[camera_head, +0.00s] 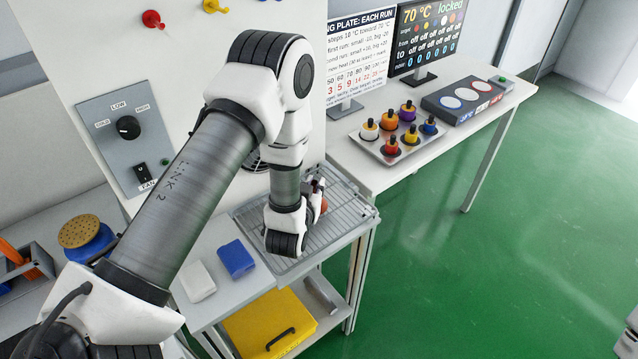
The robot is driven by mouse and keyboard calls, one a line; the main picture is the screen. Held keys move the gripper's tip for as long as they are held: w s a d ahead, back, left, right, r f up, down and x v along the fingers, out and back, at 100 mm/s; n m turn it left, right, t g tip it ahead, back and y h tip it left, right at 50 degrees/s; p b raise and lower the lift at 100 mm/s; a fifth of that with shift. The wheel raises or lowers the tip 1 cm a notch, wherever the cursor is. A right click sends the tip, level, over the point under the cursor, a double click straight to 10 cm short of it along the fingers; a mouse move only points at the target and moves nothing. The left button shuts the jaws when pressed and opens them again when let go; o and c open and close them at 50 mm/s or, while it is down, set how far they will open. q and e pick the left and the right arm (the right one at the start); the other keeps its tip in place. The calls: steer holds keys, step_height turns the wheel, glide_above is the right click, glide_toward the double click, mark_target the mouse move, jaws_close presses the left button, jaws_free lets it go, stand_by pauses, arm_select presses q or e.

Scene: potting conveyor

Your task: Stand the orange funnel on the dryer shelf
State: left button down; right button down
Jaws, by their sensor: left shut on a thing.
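My left arm reaches across the view to the wire rack of the dryer shelf (350,222), below the dryer's front panel. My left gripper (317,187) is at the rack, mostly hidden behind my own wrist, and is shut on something. A small orange-red patch (324,205) shows beside the gripper, likely part of the orange funnel. Most of it is hidden, so I cannot tell whether it is upright or touches the rack. My right gripper is not in view.
A blue block (236,259) and a white block (197,282) lie left of the rack. A yellow case (270,325) is below. A tray of coloured knobbed pieces (370,139) stands on the white table to the right. The dryer panel (122,145) has a dial and switch.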

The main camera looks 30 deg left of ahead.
arm_select(q)
steer(key=c, duration=1.5)
jaws_free()
steer(key=shift+w+f, duration=0.15)
steer(key=shift+c, duration=0.2)
steer(key=o, duration=0.4)
steer(key=shift+s+d+r, duration=0.1)
steer(key=shift+s+r, duration=0.25)
steer(key=shift+f, duration=0.1)
steer(key=shift+s+d+b, duration=0.1)
steer(key=shift+s+b, duration=0.2)
steer(key=shift+s, duration=0.05)
steer(key=b+v, duration=0.2)
steer(key=v, duration=0.4)
steer(key=shift+s+d, duration=0.1)
steer(key=shift+s, duration=0.2)
steer(key=p+v, duration=0.4)
steer(key=shift+s+r, duration=0.2)
steer(key=shift+r, duration=0.05)
